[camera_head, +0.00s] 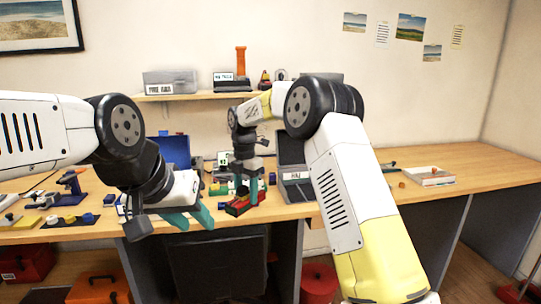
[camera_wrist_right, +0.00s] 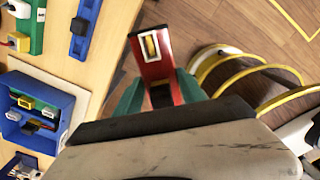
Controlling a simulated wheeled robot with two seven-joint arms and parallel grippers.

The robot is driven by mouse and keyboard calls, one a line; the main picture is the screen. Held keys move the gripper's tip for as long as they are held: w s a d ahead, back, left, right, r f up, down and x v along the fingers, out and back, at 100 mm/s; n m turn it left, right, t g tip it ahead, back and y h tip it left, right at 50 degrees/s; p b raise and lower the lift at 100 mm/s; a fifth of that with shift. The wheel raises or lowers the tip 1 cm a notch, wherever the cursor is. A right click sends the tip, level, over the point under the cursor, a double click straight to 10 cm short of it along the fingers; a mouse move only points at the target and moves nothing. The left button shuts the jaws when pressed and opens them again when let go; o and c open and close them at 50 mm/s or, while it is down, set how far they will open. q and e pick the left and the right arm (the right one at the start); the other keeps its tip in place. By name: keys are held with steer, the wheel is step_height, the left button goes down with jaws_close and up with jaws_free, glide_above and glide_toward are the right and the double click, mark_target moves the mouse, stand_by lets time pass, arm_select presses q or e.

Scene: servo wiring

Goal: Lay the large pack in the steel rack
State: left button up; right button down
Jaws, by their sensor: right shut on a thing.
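My right gripper (camera_head: 247,196) is over the front of the workbench, its teal fingers on a red long thing (camera_head: 236,208). In the right wrist view the fingers (camera_wrist_right: 162,92) close on both sides of this red thing (camera_wrist_right: 152,70), which has a yellow-and-white part at its far end and a dark part nearer me. I cannot tell whether it is the large pack. My left gripper (camera_head: 189,218) is empty at the bench's front edge, its teal fingers apart. A grey case or rack (camera_head: 293,182) with a white label stands behind; I cannot tell whether it is the steel rack.
A blue bin (camera_wrist_right: 38,112) with small coloured parts is on the bench, beside a green strip (camera_wrist_right: 37,28). A wall shelf (camera_head: 200,94) holds grey boxes. Books (camera_head: 430,177) lie at right, where the bench is mostly clear. Orange and red boxes (camera_head: 98,290) sit below.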

steer(key=shift+w+d+f+m, duration=0.1)
steer(key=shift+d+f+m, duration=0.15)
steer(key=shift+m, duration=0.05)
steer(key=shift+s+d+f+m, duration=0.25)
steer(key=shift+d+f+m, duration=0.35)
steer(key=shift+d+m, duration=0.3)
steer(key=s+d+f+m, duration=0.6)
steer(key=d+m, duration=0.4)
steer(key=m, duration=0.3)
steer(key=s+d+f+m, duration=0.7)
steer(key=d+m, duration=0.4)
steer(key=m, duration=0.2)
